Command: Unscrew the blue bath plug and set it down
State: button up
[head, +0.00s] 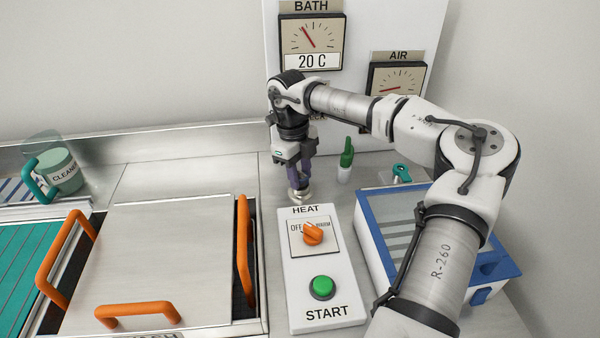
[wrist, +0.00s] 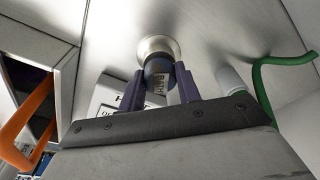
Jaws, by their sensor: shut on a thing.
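My gripper (head: 299,180) points down behind the heat panel, with its purple fingers shut on the blue bath plug (wrist: 157,70). The plug is a small blue cylinder with a pale label, seen between the fingertips in the wrist view. In the head view the fingers hide most of it. A round metal fitting (wrist: 159,46) lies directly at the plug's far end; it also shows below the fingers in the head view (head: 300,195). I cannot tell whether the plug is still threaded in it.
The control panel (head: 298,272) with an orange heat knob (head: 313,233) and green start button (head: 322,287) stands just in front. A steel lid (head: 160,250) with orange handles is at left.

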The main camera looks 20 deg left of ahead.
jog(key=shift+n, duration=0.8)
jog(key=shift+p, duration=0.3)
jog(key=shift+n, duration=0.9)
jog(key=shift+s+n+t, duration=0.1)
jog(key=shift+n+t, duration=0.2)
jog(key=shift+n, duration=0.6)
jog(key=shift+n+p, duration=0.3)
jog(key=shift+n, duration=0.5)
